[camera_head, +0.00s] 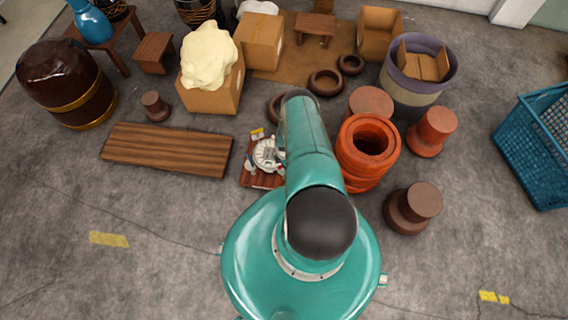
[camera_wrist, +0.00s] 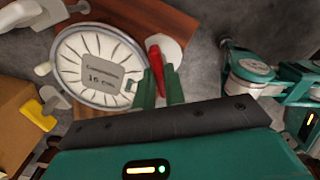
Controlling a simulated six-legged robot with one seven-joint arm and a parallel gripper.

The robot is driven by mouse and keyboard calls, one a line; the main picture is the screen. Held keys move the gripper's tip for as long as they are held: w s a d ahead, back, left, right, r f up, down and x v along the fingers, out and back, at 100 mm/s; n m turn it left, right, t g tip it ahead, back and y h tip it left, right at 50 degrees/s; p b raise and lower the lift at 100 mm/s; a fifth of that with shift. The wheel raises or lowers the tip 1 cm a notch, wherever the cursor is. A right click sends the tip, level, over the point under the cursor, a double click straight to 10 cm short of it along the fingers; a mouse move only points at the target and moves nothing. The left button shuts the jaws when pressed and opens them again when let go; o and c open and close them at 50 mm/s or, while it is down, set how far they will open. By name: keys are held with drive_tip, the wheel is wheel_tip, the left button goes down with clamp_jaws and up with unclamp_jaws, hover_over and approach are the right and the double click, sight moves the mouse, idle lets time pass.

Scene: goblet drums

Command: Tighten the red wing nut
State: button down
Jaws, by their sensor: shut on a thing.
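In the wrist view, the red wing nut (camera_wrist: 156,58) stands at the right rim of a round, pale drum head (camera_wrist: 75,45). A grey label with partly legible print lies on the head. The two green fingers of my gripper (camera_wrist: 160,80) are shut on the wing nut, with its red tip showing above them. In the head view, the drum (camera_head: 265,153) sits on a small wooden board (camera_head: 258,180). There my arm hides the gripper and the wing nut.
A white-and-yellow clamp part (camera_wrist: 37,115) shows left of the drum. In the head view, a wooden plank (camera_head: 165,149) lies left, and orange-red rings (camera_head: 350,170) stand close right of my arm. A cardboard box (camera_head: 215,98) holds a pale lump behind. Floor at front left is clear.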

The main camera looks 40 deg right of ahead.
drive_tip(key=shift+m, duration=0.3)
drive_tip(key=m, duration=0.9)
drive_tip(key=shift+m, duration=0.4)
drive_tip(key=m, duration=0.3)
drive_tip(key=shift+m, duration=0.3)
drive_tip(key=m, duration=1.3)
drive_tip(key=shift+m, duration=0.3)
drive_tip(key=c, duration=1.5)
unclamp_jaws()
